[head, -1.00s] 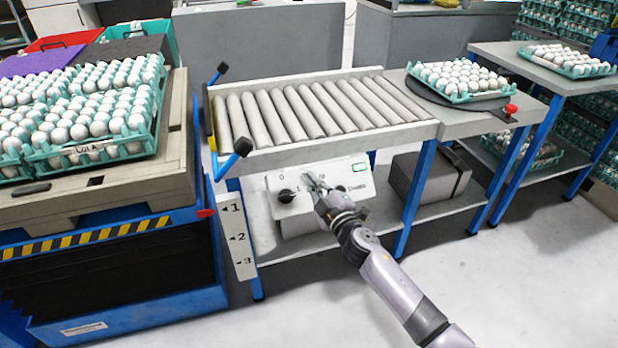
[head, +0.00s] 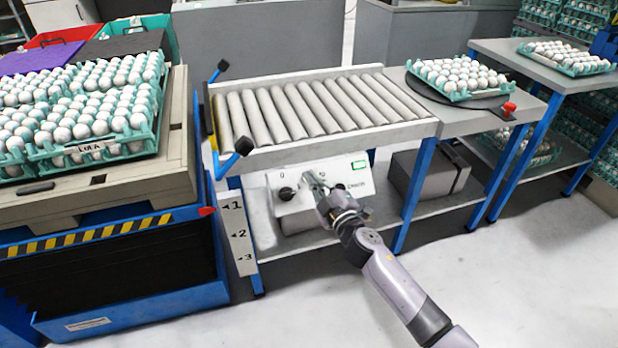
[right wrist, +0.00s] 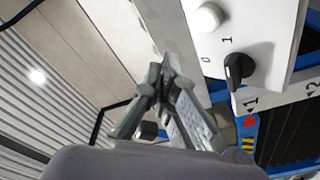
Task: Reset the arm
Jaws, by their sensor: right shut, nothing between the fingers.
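My right gripper (head: 316,184) is shut and empty in front of the white control box (head: 286,209) under the roller conveyor. In the right wrist view its fingers (right wrist: 165,75) come together at the tips. The box has a black knob (head: 286,194), which also shows in the right wrist view (right wrist: 237,70) with the marks 0 and 1. A white round button (right wrist: 208,17) is near it. I cannot tell whether the fingertips touch the box. My left gripper is not in view.
The roller conveyor (head: 330,146) stands above the box. A pallet stack with egg trays (head: 100,150) is at the left. An egg tray (head: 455,95) sits on the turntable at the right, with another tray (head: 610,68) on a side table. The floor at front right is clear.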

